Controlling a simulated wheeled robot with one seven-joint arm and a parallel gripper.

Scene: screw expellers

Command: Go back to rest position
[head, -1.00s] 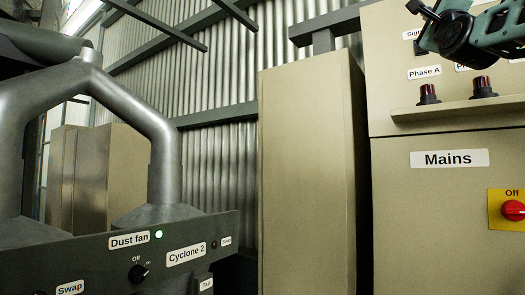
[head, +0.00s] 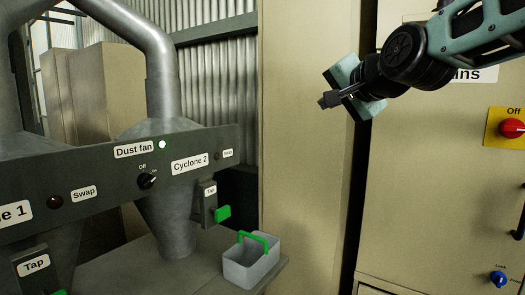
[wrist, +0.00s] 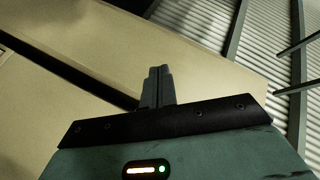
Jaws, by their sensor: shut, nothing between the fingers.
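My gripper (head: 331,99) is at the upper right of the head view, at the end of my dark green and black arm. It appears in front of the beige cabinets and points left. In the wrist view the two fingers (wrist: 157,86) are pressed together with nothing between them. Nothing is seen touching the gripper.
A cabinet with a red Off switch (head: 512,129) and a blue knob (head: 499,278) stands at right, partly behind my arm. At left is the dust fan panel (head: 110,175). A grey bin (head: 252,266) with a green handle sits on a ledge below it.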

